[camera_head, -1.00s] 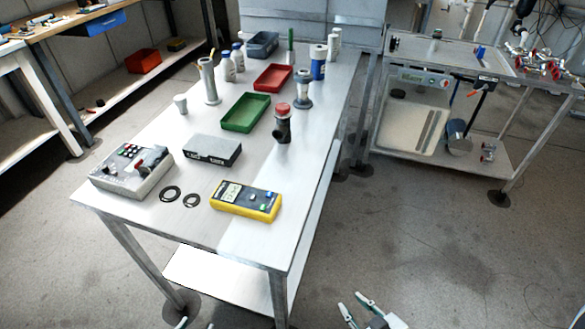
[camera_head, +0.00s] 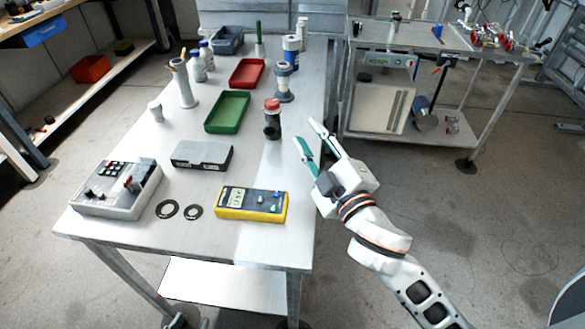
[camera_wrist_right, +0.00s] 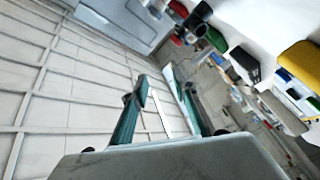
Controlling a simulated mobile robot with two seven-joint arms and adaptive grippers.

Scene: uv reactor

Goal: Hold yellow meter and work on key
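The yellow meter (camera_head: 251,205) lies face up near the front right edge of the table. A yellow-edged object, likely the same meter, shows at the right of the wrist view (camera_wrist_right: 299,62). The grey control box (camera_head: 105,200) at the front left carries dark buttons and a small red part (camera_head: 128,181); I cannot tell whether that is the key. My right gripper (camera_head: 306,132) is open and empty, beyond the table's right edge and right of the meter. Its spread teal fingers also show in the wrist view (camera_wrist_right: 162,90).
Two black rings (camera_head: 167,209) and a grey box (camera_head: 202,155) lie between control box and meter. A red-capped dark fitting (camera_head: 272,120), green tray (camera_head: 228,112), red tray (camera_head: 247,73) and bottles stand farther back. A steel cart (camera_head: 440,40) stands right.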

